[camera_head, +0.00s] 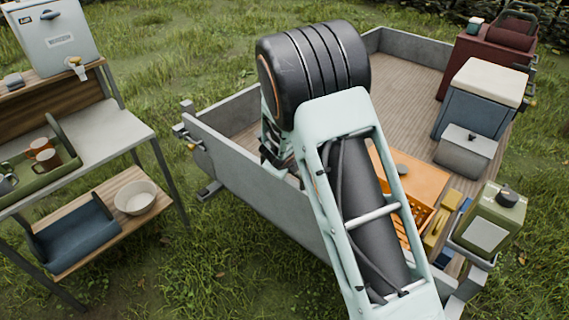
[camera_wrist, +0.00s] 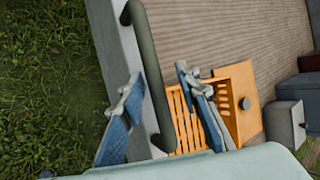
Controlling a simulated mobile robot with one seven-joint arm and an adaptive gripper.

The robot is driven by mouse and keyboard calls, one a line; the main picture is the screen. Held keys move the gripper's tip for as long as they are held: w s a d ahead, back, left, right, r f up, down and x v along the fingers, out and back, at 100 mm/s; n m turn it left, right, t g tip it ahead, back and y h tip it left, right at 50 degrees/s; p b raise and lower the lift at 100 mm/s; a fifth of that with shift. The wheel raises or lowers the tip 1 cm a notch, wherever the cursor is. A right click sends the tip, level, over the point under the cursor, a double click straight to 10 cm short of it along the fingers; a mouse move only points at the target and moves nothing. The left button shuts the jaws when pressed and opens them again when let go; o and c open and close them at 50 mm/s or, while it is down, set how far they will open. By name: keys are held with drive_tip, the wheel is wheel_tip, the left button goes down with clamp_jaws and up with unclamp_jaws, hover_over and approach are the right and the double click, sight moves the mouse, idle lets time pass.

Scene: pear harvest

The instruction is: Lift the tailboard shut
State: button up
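The tailboard (camera_head: 240,180) is the grey near wall of the trailer; it looks upright or nearly so, and my arm covers its middle. In the wrist view its grey edge (camera_wrist: 110,45) runs down the left, with grass beyond. A dark grey-green bar handle (camera_wrist: 147,70) runs along it on the bed side. My gripper (camera_wrist: 165,110) is open, with one blue-padded finger on each side of the bar. The bar lies nearer the left finger; I cannot tell whether they touch. In the head view my gripper is mostly hidden behind my arm.
A metal latch (camera_head: 186,138) sits at the left corner. A shelf table (camera_head: 110,130) stands left, with grass between.

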drive_tip(key=v, duration=1.1)
drive_tip(key=shift+r, duration=0.2)
drive_tip(key=shift+s+d, duration=0.1)
drive_tip(key=shift+d, duration=0.05)
